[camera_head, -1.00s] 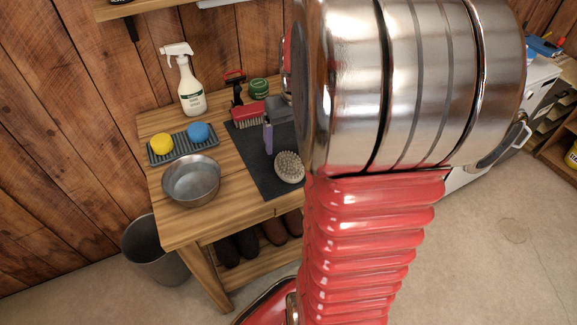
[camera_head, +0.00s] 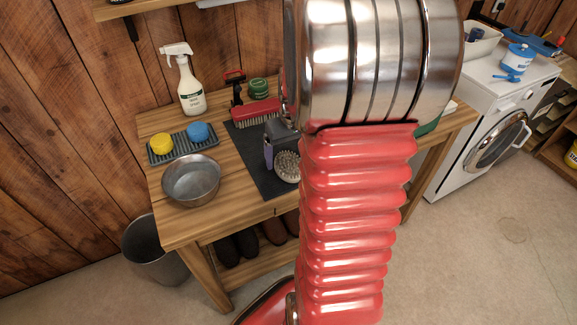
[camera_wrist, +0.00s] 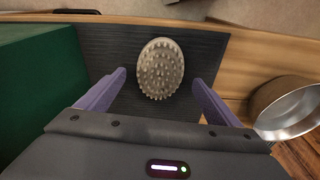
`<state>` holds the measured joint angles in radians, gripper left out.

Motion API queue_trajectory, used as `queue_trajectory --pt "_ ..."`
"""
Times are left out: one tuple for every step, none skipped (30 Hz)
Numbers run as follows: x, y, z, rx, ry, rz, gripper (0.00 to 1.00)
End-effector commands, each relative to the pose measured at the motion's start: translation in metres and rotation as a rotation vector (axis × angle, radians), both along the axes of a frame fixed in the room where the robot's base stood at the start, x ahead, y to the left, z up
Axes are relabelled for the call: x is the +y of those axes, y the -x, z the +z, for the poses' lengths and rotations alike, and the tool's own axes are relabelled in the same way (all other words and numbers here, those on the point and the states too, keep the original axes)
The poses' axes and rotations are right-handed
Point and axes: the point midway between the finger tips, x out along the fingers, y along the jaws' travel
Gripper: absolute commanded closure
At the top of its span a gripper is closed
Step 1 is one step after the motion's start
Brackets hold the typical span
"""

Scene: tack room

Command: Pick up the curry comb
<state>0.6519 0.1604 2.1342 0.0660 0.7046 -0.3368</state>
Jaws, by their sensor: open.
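The curry comb (camera_wrist: 160,68) is a beige oval with rounded nubs facing up. It lies on a dark ribbed mat (camera_wrist: 205,55) on the wooden bench. My gripper (camera_wrist: 158,82) is open, with one purple finger on each side of the comb in the wrist view; the comb is apart from both fingers. In the head view the comb (camera_head: 287,166) shows beside a purple finger of my gripper (camera_head: 270,152), partly hidden by my arm. I cannot tell the exact height of the fingers above the mat.
A metal bowl (camera_head: 191,182) stands left of the mat, and a tray (camera_head: 182,145) holds a yellow and a blue sponge. A red brush (camera_head: 256,112), a green tin (camera_head: 258,88) and a spray bottle (camera_head: 187,85) stand behind. A green box (camera_wrist: 40,95) is close by in the wrist view.

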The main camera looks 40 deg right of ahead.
Motion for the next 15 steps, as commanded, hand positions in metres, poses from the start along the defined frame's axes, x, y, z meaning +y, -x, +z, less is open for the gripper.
queue_trajectory --pt "0.0 0.0 -0.008 0.002 -0.002 0.0 0.14" --pt "-0.001 -0.001 -0.011 0.002 -0.002 0.0 0.14" --pt "-0.001 -0.002 -0.015 0.002 -0.002 0.0 0.14" --pt "-0.001 -0.002 -0.018 0.002 -0.002 0.0 0.14" --pt "-0.001 -0.002 -0.02 0.001 -0.001 0.0 0.14" --pt "-0.001 -0.003 -0.021 0.0 0.0 0.0 0.14" --pt "-0.001 -0.003 -0.022 0.0 0.0 0.0 0.14" --pt "-0.001 -0.003 -0.023 0.0 0.0 0.0 0.14" --pt "-0.001 -0.003 -0.023 -0.001 0.0 0.0 0.14" --pt "-0.001 -0.003 -0.023 -0.001 0.0 0.0 0.14" --pt "-0.001 -0.003 -0.023 -0.001 0.0 0.0 0.14" --pt "-0.002 -0.003 -0.023 -0.001 0.0 0.0 0.14" --pt "-0.001 -0.003 -0.023 -0.001 0.0 0.0 0.14" --pt "-0.001 -0.003 -0.023 -0.001 0.0 0.0 0.14" --pt "-0.002 -0.003 -0.023 -0.001 0.0 0.0 0.14"
